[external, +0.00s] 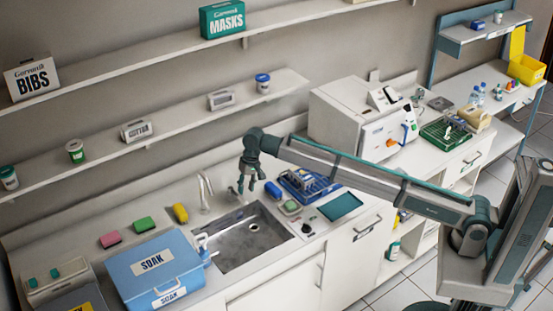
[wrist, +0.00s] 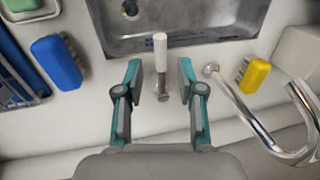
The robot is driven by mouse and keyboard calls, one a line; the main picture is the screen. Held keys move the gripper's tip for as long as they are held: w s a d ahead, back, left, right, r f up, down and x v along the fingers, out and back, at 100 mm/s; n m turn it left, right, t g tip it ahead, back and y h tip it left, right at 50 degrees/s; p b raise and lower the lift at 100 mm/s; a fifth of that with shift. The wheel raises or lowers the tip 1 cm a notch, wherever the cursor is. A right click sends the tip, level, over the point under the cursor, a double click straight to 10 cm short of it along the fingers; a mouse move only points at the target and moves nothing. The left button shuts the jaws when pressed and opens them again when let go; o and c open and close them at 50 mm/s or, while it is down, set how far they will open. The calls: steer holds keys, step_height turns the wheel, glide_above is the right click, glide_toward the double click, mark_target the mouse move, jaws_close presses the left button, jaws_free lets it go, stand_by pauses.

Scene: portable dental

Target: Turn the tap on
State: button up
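The tap's chrome spout (wrist: 242,108) curves at the right of the wrist view. It stands behind the sink in the external view (external: 206,190). A lever with a white grip (wrist: 160,52) and a metal base stands left of the spout in the wrist view, at the sink's edge. My gripper (wrist: 159,78) is open and points down over the counter behind the sink. Its two fingers show on either side of the lever, with gaps; I cannot tell how far above it they are. In the external view my gripper (external: 247,186) hides the lever.
The metal sink (external: 252,240) lies in front of the tap. A yellow brush (wrist: 255,75) is beside the spout, and a blue brush (wrist: 57,62) is on the other side. A blue rack (external: 307,186) and a blue SOAK box (external: 155,270) flank the sink. Shelves run above.

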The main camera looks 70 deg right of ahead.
mark_target(238, 196)
steer(key=shift+w+a+f+p, duration=0.15)
steer(key=shift+f+p, duration=0.05)
steer(key=shift+f, duration=0.8)
steer(key=shift+w+a+f+p, duration=0.1)
steer(key=shift+a+f+p, duration=0.15)
steer(key=shift+f, duration=0.75)
steer(key=shift+w+a+f+p, duration=0.1)
steer(key=shift+w+f+p, duration=0.1)
steer(key=shift+f, duration=0.8)
jaws_close()
